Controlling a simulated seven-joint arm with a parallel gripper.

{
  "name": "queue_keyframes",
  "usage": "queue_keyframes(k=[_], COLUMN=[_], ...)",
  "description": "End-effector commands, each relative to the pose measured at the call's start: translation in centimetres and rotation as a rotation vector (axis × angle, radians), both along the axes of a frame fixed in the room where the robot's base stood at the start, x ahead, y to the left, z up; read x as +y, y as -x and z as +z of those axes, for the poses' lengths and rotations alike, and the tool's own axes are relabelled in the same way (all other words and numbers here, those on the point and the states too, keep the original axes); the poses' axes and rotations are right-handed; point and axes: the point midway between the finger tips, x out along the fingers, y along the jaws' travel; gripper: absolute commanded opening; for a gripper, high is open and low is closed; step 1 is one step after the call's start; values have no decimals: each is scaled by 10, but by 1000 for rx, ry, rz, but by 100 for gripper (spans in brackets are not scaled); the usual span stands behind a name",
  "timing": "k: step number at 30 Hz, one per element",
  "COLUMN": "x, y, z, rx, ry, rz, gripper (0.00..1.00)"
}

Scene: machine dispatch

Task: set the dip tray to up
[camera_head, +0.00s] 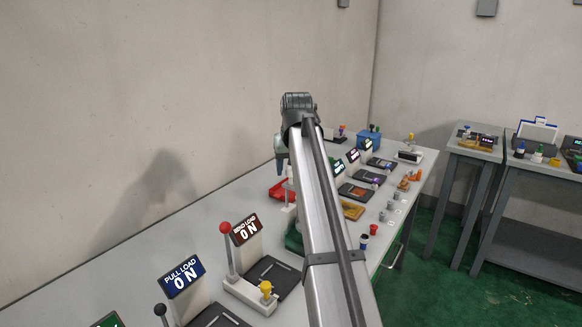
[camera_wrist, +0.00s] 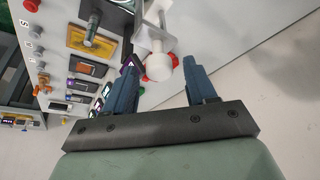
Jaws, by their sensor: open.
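No label reading dip tray can be made out. My gripper (camera_wrist: 163,76) is open in the wrist view, its two blue fingers apart. A white lever with a round white knob (camera_wrist: 159,67) shows between and just beyond the fingertips. I cannot tell whether the fingers touch it. The lever rises from a pale bracket (camera_wrist: 150,38) at the top of the view. In the head view my gripper (camera_head: 281,150) hangs over the bench's far side, partly hidden by my arm. A red tray (camera_head: 279,192) lies below it.
The grey bench (camera_head: 130,290) carries a WELD LOAD ON sign (camera_head: 245,229) with a red-knobbed lever (camera_head: 225,228), and a PULL LOAD ON sign (camera_head: 181,277). Several dark panels and small pegs line the bench to the right. A wall stands close behind it.

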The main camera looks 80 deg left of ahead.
Motion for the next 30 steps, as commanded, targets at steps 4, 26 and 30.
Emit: queue_keyframes(k=[4, 26, 30], x=[0, -43, -49], y=[0, 0, 0], z=[0, 103, 118], rx=[0, 0, 0], ry=[1, 0, -1], rz=[0, 0, 0], gripper=[56, 56, 56])
